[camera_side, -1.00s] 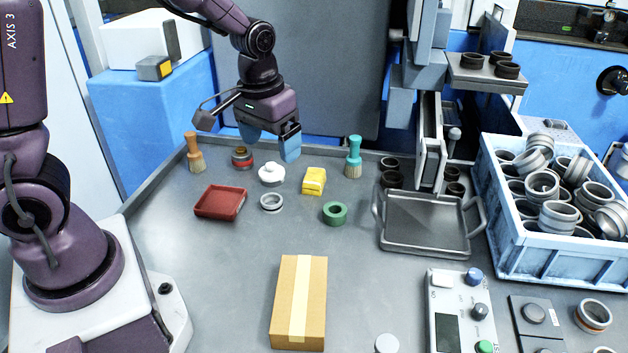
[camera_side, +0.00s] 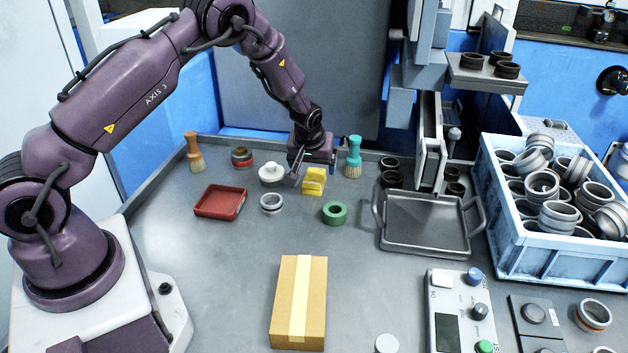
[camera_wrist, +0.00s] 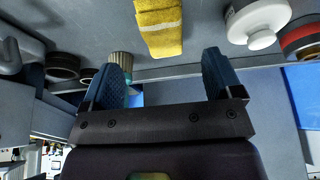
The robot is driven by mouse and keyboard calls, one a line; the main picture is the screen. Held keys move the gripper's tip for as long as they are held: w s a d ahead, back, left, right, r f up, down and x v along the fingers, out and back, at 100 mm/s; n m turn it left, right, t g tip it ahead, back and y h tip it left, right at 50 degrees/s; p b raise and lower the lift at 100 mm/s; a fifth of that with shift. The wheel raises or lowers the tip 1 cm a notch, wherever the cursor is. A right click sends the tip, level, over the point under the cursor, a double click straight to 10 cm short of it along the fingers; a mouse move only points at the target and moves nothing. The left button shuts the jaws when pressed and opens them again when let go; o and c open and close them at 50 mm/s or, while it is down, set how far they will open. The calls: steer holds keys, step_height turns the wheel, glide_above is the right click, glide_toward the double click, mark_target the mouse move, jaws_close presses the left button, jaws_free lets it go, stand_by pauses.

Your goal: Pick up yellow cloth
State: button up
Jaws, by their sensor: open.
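The yellow cloth (camera_side: 313,181) is a small folded block with a pale stripe, lying on the grey table. In the wrist view the yellow cloth (camera_wrist: 159,27) is at the top middle, beyond the fingertips and between their lines. My gripper (camera_side: 312,170) is low at the back of the table, just behind the cloth in the side view. In the wrist view my gripper (camera_wrist: 168,75) has its two blue fingers wide apart with nothing between them.
A teal brush (camera_side: 353,158) stands close right of the gripper. A white knobbed part (camera_side: 271,175) is to the left, with a metal ring (camera_side: 271,203) in front. A green ring (camera_side: 335,213), red tray (camera_side: 220,203) and cardboard box (camera_side: 298,303) are nearer. The table between them is clear.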

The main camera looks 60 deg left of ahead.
mark_target(314, 175)
steer(key=x, duration=0.6)
steer(key=shift+w+a+f, duration=0.1)
steer(key=shift+a+f, duration=0.05)
steer(key=shift+a, duration=0.25)
steer(key=c, duration=1)
